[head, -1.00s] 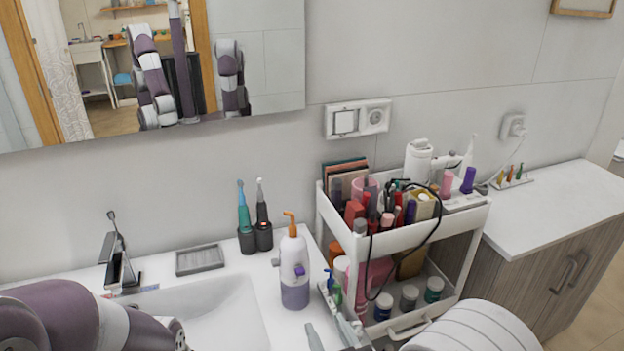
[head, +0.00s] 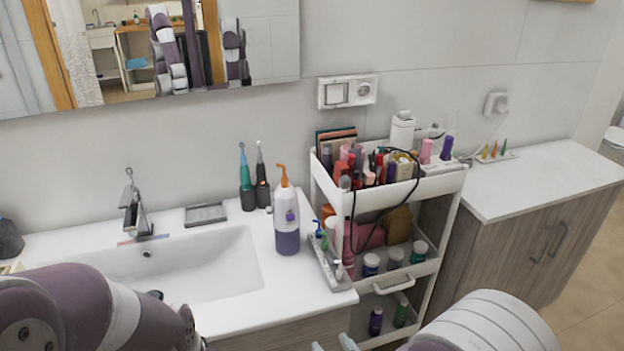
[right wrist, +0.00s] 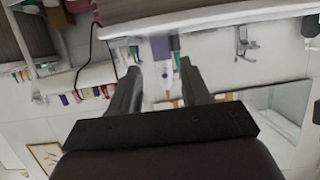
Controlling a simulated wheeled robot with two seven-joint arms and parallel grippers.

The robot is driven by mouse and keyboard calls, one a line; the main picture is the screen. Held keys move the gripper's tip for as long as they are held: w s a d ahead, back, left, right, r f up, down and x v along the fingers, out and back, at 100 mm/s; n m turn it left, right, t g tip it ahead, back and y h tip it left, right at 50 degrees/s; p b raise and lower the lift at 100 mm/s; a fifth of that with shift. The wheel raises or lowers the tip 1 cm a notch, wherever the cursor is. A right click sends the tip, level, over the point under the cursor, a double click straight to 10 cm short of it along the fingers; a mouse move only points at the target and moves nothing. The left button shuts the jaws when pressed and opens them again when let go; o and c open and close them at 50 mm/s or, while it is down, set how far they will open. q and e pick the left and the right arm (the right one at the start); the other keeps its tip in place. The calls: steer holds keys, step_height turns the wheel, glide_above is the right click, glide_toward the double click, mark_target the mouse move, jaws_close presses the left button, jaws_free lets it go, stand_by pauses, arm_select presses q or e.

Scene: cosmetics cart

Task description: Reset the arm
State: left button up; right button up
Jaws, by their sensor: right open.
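My right gripper (head: 334,345) barely shows at the bottom edge of the head view, with two pale fingertips apart, in front of the counter. In the right wrist view the right gripper (right wrist: 160,88) has its two dark fingers spread. A white and purple bottle (right wrist: 160,55) appears in the gap between them, seen upside down and beyond the fingers; nothing is gripped. My right arm (head: 490,325) is at the lower right and my left arm (head: 90,310) at the lower left. The left gripper is out of view.
A white sink (head: 180,265) with a faucet (head: 137,210) is at left. The orange-pump bottle (head: 286,225) and toothbrushes stand on the counter. A loaded white cart (head: 435,185) is right of it. A grey-white cabinet top (head: 540,185) at right is mostly clear.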

steer(key=s+d+f+g+h, duration=0.35)
steer(key=s+f+g, duration=0.2)
steer(key=g, duration=0.25)
steer(key=s+d+r+m+g+h+p, duration=0.1)
steer(key=s+d+r+m+g, duration=0.1)
steer(key=d+r, duration=0.5)
steer(key=d+m+g, duration=0.1)
steer(key=d, duration=0.3)
steer(key=shift+r+m+g, duration=0.2)
steer(key=shift+m+g, duration=0.2)
steer(key=shift+s, duration=0.1)
